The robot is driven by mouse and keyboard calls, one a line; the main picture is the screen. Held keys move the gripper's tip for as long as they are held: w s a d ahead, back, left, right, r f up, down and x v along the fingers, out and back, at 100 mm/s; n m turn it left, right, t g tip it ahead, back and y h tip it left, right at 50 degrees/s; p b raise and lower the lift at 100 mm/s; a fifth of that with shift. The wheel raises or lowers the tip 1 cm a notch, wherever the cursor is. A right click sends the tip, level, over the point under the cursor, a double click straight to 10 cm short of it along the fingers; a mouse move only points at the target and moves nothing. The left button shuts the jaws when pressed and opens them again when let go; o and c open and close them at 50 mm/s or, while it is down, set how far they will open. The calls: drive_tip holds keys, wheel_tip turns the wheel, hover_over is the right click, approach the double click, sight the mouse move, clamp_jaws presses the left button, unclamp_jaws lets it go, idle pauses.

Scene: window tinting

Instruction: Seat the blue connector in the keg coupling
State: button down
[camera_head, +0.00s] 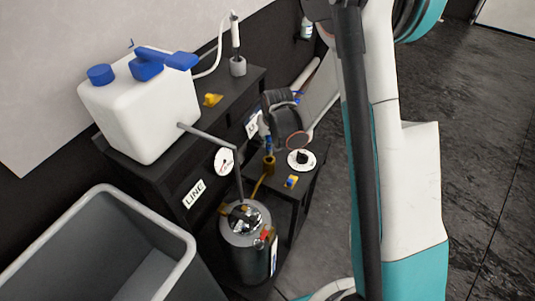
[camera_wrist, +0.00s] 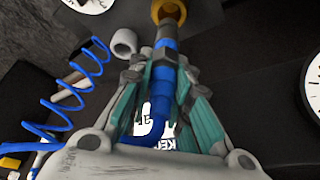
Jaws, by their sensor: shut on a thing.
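My gripper (camera_wrist: 165,62) has its teal fingers closed around the blue connector (camera_wrist: 166,45), with a blue hose bending away below it. The brass-coloured coupling (camera_wrist: 168,10) is at the top of the wrist view, in line with the connector. The connector's front end overlaps the coupling's opening; I cannot tell how deep it sits. In the head view, the blue connector (camera_head: 268,143) is just above the brass coupling (camera_head: 268,164), upright on the low black shelf. My gripper (camera_head: 268,128) is partly hidden there by its own dark body.
A blue coiled hose (camera_wrist: 70,88) hangs at the left of the wrist view, beside a grey ring (camera_wrist: 124,43). In the head view, a keg (camera_head: 246,240) stands below the shelf, a white jug (camera_head: 145,110) on the bench, a grey bin (camera_head: 100,250) at left, and a round dial (camera_head: 301,160) near the coupling.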

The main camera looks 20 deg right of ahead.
sight(268, 149)
drive_tip(key=shift+f+b, duration=1)
drive_tip(key=shift+f, duration=2)
drive_tip(key=shift+f, duration=0.1)
drive_tip(key=c, duration=1.5)
unclamp_jaws()
